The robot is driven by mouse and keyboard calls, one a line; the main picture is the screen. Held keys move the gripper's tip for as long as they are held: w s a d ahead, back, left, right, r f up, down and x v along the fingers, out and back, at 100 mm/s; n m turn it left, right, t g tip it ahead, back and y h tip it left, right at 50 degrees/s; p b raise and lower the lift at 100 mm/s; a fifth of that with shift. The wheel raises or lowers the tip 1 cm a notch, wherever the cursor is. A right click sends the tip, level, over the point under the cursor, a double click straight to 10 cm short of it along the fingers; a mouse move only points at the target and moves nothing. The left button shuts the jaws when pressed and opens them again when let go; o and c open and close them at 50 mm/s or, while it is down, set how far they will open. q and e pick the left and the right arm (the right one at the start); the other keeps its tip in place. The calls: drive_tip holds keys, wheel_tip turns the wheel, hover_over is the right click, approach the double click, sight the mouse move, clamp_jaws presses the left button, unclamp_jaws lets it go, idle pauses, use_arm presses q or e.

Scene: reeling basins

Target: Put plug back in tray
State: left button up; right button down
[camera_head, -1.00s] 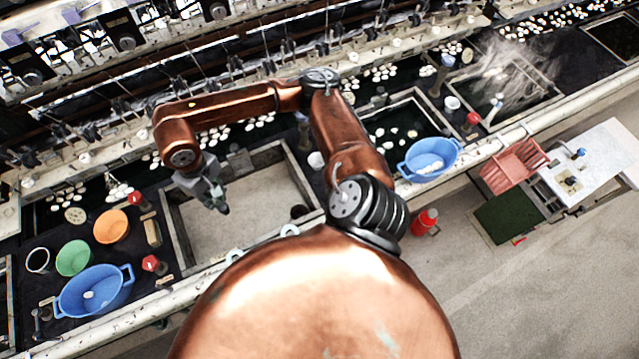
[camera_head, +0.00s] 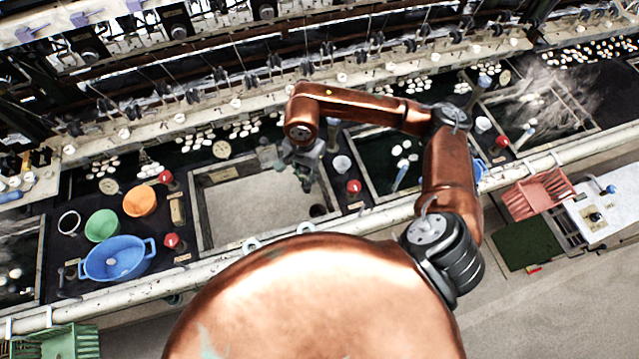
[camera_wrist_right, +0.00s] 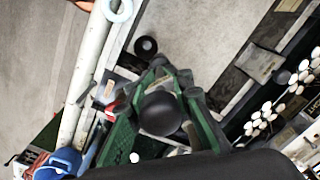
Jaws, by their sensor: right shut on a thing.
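My right gripper (camera_head: 307,181) is over the right part of the pale-floored rectangular basin (camera_head: 220,232). It is shut on a black rounded thing, which I take to be the plug (camera_wrist_right: 160,113); it shows between the fingers in the right wrist view. In the head view the plug is too small and dark to make out. A dark round ring (camera_wrist_right: 146,46), perhaps a drain or small cup, lies at the basin's corner beyond the fingers; it also shows in the head view (camera_head: 318,210). I cannot tell which thing is the tray. My left gripper is not in view.
Left of the basin stand a blue tub (camera_head: 118,262), a green bowl (camera_head: 101,226) and an orange bowl (camera_head: 140,200). A white cup (camera_head: 342,163) and a red-topped thing (camera_head: 353,187) stand right of it. A pale rail (camera_head: 215,258) runs along the front.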

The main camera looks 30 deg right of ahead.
drive_tip(key=m, duration=0.2)
drive_tip(key=m+p, duration=0.1)
drive_tip(key=m, duration=0.4)
drive_tip(key=shift+s+d+f+m+p, duration=0.25)
drive_tip(key=shift+s+f+m+p, duration=0.05)
drive_tip(key=shift+s+f+m, duration=0.1)
wheel_tip(320, 180, down, 13)
drive_tip(key=s+d+m+b, duration=0.1)
drive_tip(key=s+m+b, duration=0.1)
drive_tip(key=m, duration=1.9)
drive_tip(key=shift+s+d+m, duration=0.2)
drive_tip(key=shift+d+m, duration=0.1)
drive_tip(key=shift+m, duration=0.1)
drive_tip(key=shift+f+b, duration=0.35)
drive_tip(key=shift+b, duration=0.05)
drive_tip(key=shift+f+b, duration=0.35)
drive_tip(key=shift+f, duration=0.1)
drive_tip(key=shift+f, duration=0.35)
drive_tip(key=shift+f+b, duration=0.35)
drive_tip(key=shift+b, duration=0.15)
drive_tip(key=shift+f+b, duration=0.55)
drive_tip(key=shift+f, duration=0.25)
idle(0.3)
